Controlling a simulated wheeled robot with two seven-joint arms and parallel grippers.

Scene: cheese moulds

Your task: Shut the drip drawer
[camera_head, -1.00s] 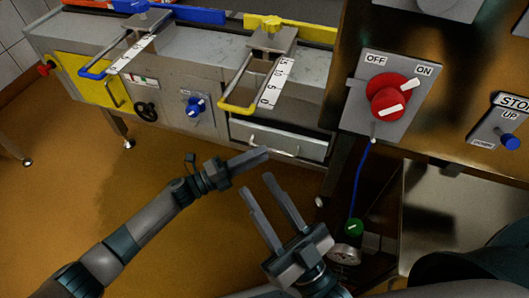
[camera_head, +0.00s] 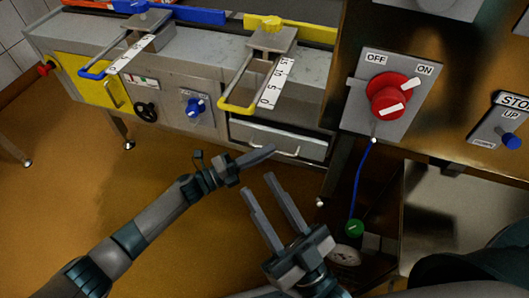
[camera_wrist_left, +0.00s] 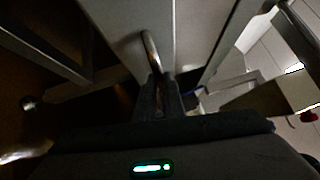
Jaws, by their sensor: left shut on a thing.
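The drip drawer (camera_head: 258,134) is a grey metal drawer low in the bench front, with a dark gap above its front panel. Its curved metal handle (camera_wrist_left: 150,45) shows in the left wrist view, running down between the fingers. My left gripper (camera_head: 268,149) is shut on this handle at the drawer front, and its fingers (camera_wrist_left: 158,98) show in the left wrist view. They hide part of the handle in the head view. My right gripper (camera_head: 257,181) is open and empty, below and in front of the drawer, its two fingers apart.
The bench carries yellow and blue levers with number scales, a blue knob (camera_head: 195,107) and a black handwheel (camera_head: 146,112). A red OFF/ON switch (camera_head: 389,96) is on the right panel, with a blue cable (camera_head: 360,185) below. The brown floor at left is clear.

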